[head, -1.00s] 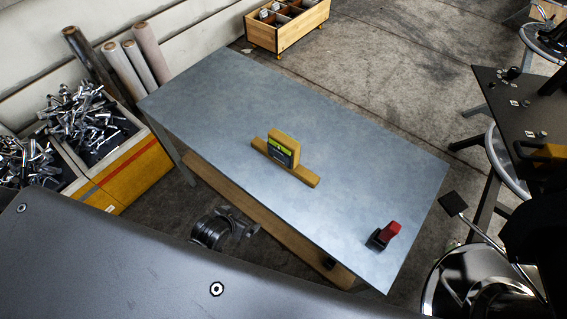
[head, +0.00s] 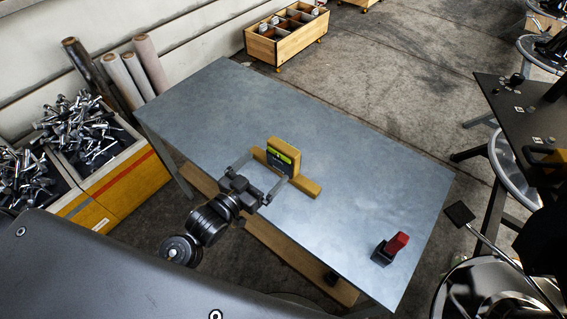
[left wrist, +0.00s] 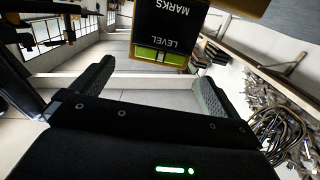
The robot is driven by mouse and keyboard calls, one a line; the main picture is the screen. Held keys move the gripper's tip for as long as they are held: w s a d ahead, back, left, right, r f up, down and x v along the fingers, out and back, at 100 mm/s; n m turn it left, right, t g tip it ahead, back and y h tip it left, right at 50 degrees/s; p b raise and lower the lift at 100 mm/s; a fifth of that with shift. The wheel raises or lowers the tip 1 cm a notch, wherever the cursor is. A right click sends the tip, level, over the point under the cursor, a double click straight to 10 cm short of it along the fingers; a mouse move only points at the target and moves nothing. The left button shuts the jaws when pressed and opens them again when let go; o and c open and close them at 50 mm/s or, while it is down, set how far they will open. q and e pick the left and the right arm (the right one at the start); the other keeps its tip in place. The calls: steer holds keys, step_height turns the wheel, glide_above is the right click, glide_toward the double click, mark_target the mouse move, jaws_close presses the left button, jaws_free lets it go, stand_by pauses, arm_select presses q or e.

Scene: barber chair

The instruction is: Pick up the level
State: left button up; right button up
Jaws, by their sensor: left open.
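The level (head: 281,158), a dark block with a yellow-green strip and wooden-coloured faces, stands upright on a wooden bar (head: 305,186) on the grey table. In the left wrist view its dark face (left wrist: 168,28) reads "LEVEL MARKS", with a bright green strip at the edge. My left gripper (head: 259,174) is open at the table's near edge, its fingers pointing at the level. The level is ahead of the fingers in the left wrist view (left wrist: 152,84), and nothing is between their tips. My right gripper is not in view.
The grey table (head: 220,110) is mostly bare. A red and black object (head: 390,249) stands at its right end. Bins of metal parts (head: 95,135) and rolls (head: 140,65) stand left. A wooden crate (head: 285,40) is behind, and a dark table (head: 515,105) is at right.

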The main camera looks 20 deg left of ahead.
mark_target(287, 145)
arm_select(q)
steer(key=shift+h, duration=0.3)
steer(key=x, duration=0.2)
steer(key=r+x, duration=0.1)
steer(key=x, duration=0.2)
steer(key=shift+w+p, duration=0.1)
steer(key=shift+p, duration=0.3)
steer(key=shift+w+d, duration=0.15)
steer(key=shift+w, duration=0.15)
steer(key=shift+w+d, duration=0.15)
steer(key=shift+w, duration=0.2)
steer(key=p+x, duration=0.1)
steer(key=x, duration=0.2)
steer(key=shift+w, duration=0.4)
steer(key=shift+w+d, duration=0.1)
steer(key=shift+w, duration=0.2)
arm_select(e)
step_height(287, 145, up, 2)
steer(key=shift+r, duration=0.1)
